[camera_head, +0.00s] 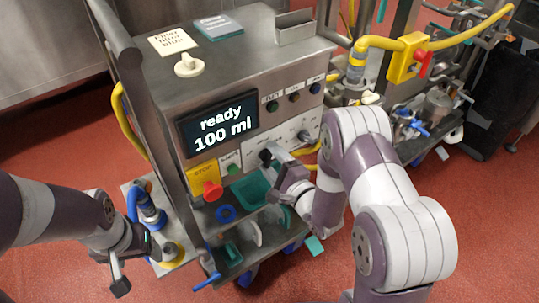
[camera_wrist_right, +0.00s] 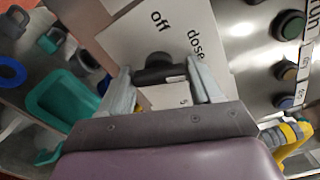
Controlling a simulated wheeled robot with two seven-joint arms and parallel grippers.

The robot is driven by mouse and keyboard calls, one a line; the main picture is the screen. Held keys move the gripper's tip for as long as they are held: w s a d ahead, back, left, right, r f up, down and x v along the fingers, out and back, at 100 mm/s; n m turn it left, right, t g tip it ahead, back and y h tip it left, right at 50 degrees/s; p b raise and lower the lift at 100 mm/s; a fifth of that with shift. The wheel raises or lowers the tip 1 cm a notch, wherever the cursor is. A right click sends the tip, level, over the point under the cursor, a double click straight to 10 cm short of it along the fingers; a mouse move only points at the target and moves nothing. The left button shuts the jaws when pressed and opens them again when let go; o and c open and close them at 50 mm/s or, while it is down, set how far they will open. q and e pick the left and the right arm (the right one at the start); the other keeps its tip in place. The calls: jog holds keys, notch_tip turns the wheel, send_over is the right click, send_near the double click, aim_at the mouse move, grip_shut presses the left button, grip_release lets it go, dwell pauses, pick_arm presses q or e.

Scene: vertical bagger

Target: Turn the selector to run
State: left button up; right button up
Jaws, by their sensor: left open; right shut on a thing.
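The selector (camera_wrist_right: 158,66) is a dark knob on a pale plate (camera_wrist_right: 130,38) marked "off" and "dose" in the right wrist view. No "run" mark is readable on this plate, and I cannot tell which mark the knob points to. My right gripper (camera_wrist_right: 162,72) is shut on the selector, one finger at each side. In the head view my right gripper (camera_head: 270,158) is at the lower front panel of the machine, and it hides most of the selector. My left gripper (camera_head: 133,258) is open and empty at the lower left, away from the panel.
The machine's display (camera_head: 222,123) reads "ready 100 ml". A red stop button (camera_head: 212,190) on yellow sits left of the selector. Several round buttons (camera_wrist_right: 290,26) are beside the plate.

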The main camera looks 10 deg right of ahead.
jog(key=m+p, duration=0.2)
jog(key=m, duration=0.4)
jog(key=shift+a+m+p, duration=0.1)
jog(key=shift+m+p, duration=0.35)
jog(key=shift+m, duration=0.95)
jog(key=shift+c, duration=0.3)
jog(key=o, duration=1.1)
jog(key=shift+f, duration=0.15)
jog(key=shift+o, duration=0.2)
jog(key=p+v, duration=0.1)
jog(key=v, duration=0.4)
